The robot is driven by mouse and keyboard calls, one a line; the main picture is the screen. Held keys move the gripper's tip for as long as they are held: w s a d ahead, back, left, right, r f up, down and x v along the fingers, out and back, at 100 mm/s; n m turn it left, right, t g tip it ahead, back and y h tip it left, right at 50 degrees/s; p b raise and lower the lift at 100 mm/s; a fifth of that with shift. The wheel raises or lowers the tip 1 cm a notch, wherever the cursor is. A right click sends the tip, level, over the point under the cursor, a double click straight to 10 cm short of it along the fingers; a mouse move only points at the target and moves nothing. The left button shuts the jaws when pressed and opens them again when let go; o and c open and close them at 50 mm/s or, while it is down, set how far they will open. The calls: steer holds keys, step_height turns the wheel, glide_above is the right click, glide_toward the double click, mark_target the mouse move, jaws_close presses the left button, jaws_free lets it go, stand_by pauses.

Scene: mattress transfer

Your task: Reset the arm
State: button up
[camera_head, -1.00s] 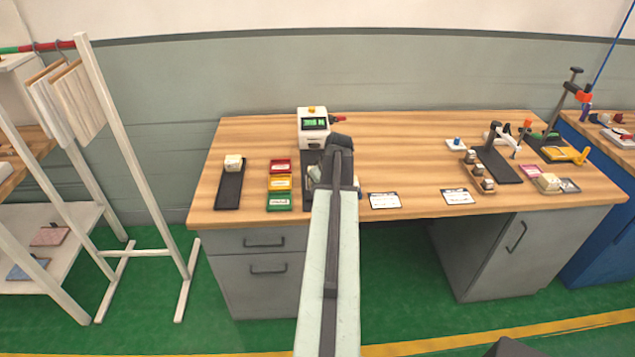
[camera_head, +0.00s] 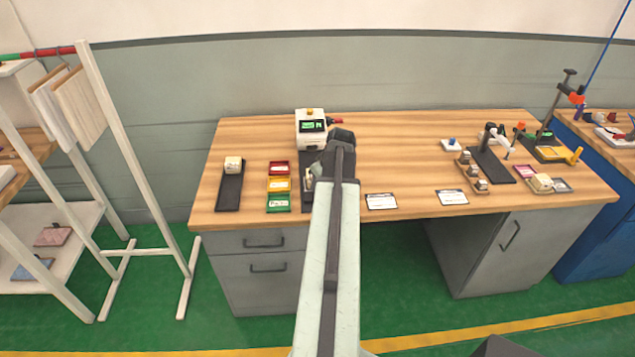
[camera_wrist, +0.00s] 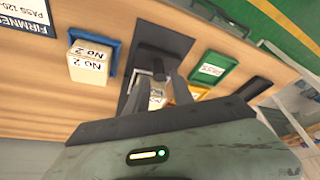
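My arm reaches over the bench from the bottom of the head view, its dark wrist bent down near the testing machine. My gripper is mostly hidden behind the arm there. In the wrist view, the dark fingers of my gripper (camera_wrist: 165,80) point at a black mat (camera_wrist: 143,38). A small pale piece (camera_wrist: 156,98) shows beside the fingers; whether they hold it is unclear.
The testing machine (camera_head: 311,128) stands at the back of the wooden bench (camera_head: 405,150). Red (camera_head: 279,168), yellow (camera_head: 278,184) and green trays (camera_head: 278,202) lie left of my arm. In the wrist view, a block marked No 2 (camera_wrist: 88,62) sits in a blue tray (camera_wrist: 110,42).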

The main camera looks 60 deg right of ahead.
steer(key=p+v, duration=0.1)
steer(key=v, duration=0.2)
steer(key=shift+r, duration=0.1)
steer(key=w+a+n+y, duration=0.1)
steer(key=w+a+n, duration=0.3)
steer(key=w+a, duration=1)
steer(key=w+a+n+y, duration=0.1)
steer(key=w+a+n, duration=0.1)
steer(key=w+a, duration=0.5)
steer(key=w+a+n+y, duration=0.1)
steer(key=w+a, duration=0.3)
steer(key=a, duration=0.8)
steer(key=a+f+n+g, duration=0.1)
steer(key=a+n+g, duration=0.1)
steer(key=a, duration=1.6)
steer(key=s+a+m+g+h, duration=0.1)
steer(key=s+a+m+g, duration=0.1)
steer(key=s+a+m, duration=0.2)
steer(key=s+a+f, duration=0.1)
steer(key=s+a, duration=0.1)
steer(key=a, duration=0.1)
steer(key=shift+s+m, duration=0.25)
steer(key=shift+m, duration=0.15)
